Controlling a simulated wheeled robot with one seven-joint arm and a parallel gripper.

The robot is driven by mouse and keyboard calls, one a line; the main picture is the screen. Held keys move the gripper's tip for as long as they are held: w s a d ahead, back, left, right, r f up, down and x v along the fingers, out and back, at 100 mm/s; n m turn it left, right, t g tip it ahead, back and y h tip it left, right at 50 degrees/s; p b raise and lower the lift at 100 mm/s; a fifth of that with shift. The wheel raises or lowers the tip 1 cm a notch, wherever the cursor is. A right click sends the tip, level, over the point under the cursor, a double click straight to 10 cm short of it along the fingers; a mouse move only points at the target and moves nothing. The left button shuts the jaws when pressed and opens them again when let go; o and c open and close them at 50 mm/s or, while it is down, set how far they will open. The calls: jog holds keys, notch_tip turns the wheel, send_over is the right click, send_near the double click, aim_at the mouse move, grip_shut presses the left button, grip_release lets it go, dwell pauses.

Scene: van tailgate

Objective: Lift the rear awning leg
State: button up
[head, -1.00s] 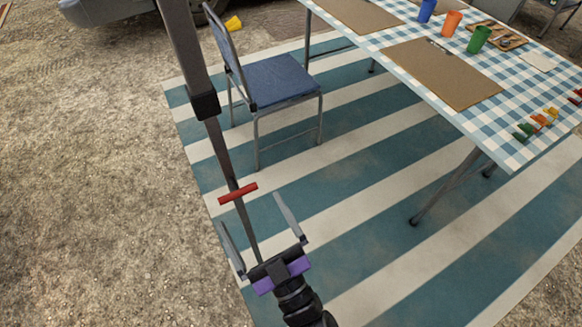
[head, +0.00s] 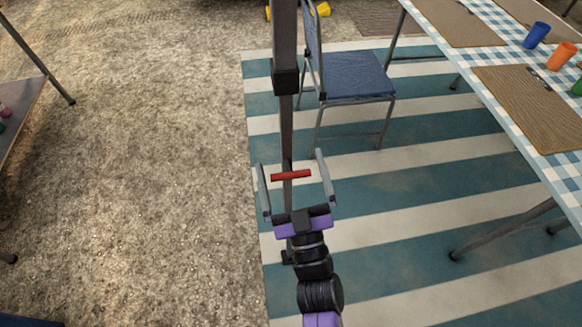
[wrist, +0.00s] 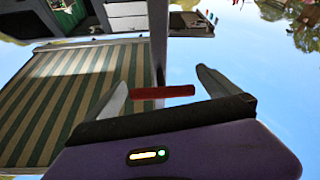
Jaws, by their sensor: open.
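The awning leg (head: 287,120) is a dark upright post in the head view, with a black collar partway up and a small foot (head: 288,256) near the mat's left edge. A red crossbar handle (head: 291,175) sits on the leg, and it also shows in the wrist view (wrist: 162,92). My gripper (head: 291,182) is open, with one finger at each end of the red handle. In the wrist view the handle lies between the two fingers (wrist: 162,88). Whether the fingers touch it I cannot tell. My gripper hides part of the lower leg.
A blue folding chair (head: 358,76) stands just right of the leg on the striped mat (head: 410,190). Another table (head: 22,85) edges in at left. Gravel between is clear.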

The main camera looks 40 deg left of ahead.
jog(key=c, duration=1.9)
jog(key=r+p, duration=0.5)
jog(key=r, duration=0.1)
jog(key=r+p, duration=0.6)
jog(key=shift+w+d+r, duration=0.2)
jog(key=shift+r, duration=0.2)
jog(key=shift+c, duration=0.2)
jog(key=o, duration=1.9)
jog(key=shift+r, duration=0.1)
jog(key=shift+o, duration=0.2)
jog(key=v, duration=0.8)
jog(key=shift+a, duration=0.1)
